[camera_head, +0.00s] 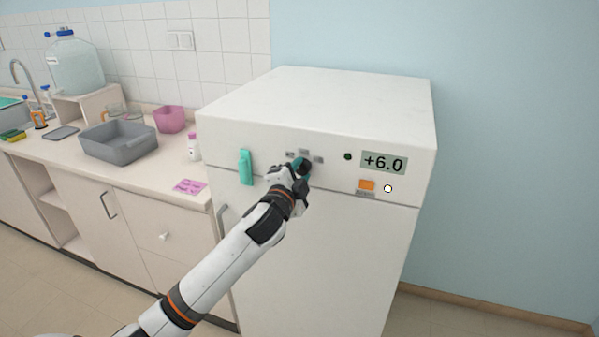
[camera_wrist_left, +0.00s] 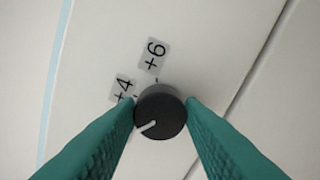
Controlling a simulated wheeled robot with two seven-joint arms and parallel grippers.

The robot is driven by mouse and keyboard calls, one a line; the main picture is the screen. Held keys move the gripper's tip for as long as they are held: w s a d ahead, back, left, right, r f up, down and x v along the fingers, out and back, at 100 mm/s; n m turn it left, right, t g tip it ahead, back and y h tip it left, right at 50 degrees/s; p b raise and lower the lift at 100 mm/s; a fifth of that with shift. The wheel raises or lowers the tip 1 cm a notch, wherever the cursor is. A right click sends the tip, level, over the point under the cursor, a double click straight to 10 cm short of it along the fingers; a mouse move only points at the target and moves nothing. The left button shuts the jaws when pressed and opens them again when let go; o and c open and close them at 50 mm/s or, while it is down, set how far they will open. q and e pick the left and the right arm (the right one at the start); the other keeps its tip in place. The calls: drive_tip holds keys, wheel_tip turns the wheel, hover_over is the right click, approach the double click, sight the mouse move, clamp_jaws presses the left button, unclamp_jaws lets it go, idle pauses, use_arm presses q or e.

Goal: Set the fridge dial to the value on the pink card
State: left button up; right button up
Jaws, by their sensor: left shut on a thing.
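The white fridge (camera_head: 330,105) has a control panel along the top of its front, with a display (camera_head: 384,162) reading +6.0. My left gripper (camera_head: 301,168) is shut on the black round dial, its teal fingers on either side of it. In the left wrist view the dial (camera_wrist_left: 163,106) shows between the fingertips (camera_wrist_left: 161,108); its white mark points to the lower left, away from the +6 label (camera_wrist_left: 152,54) and the +4 label (camera_wrist_left: 123,88). The left finger covers the area beyond the mark. The pink card (camera_head: 190,187) lies on the counter; its writing is too small to read.
A teal handle-like piece (camera_head: 245,167) is left of the dial. The counter holds a grey basin (camera_head: 118,146), a pink tub (camera_head: 170,119) and a white bottle (camera_head: 193,150).

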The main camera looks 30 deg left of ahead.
use_arm(q)
drive_tip(key=shift+f+n, duration=0.1)
drive_tip(key=shift+n, duration=0.5)
drive_tip(key=o, duration=1)
drive_tip(key=b+v, duration=0.2)
drive_tip(key=v, duration=1)
